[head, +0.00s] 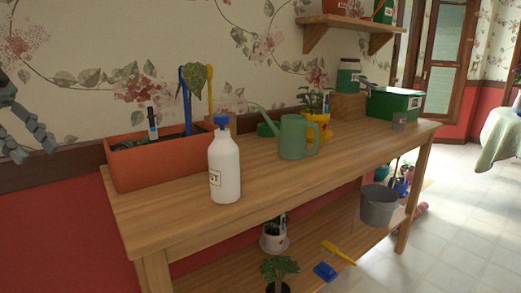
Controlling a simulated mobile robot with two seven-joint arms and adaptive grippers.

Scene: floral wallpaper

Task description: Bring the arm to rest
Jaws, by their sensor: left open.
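My left gripper (34,132) is at the far left edge of the head view, in front of the floral wall. It is open and empty, with its fingers hanging down and partly cut off by the picture edge. It is left of the orange planter box (158,162) and apart from it in the picture. My right gripper is not in view.
A wooden bench (275,180) holds a white spray bottle (225,168), a green watering can (296,137) and a green box (394,104). A wall shelf (345,22) is above.

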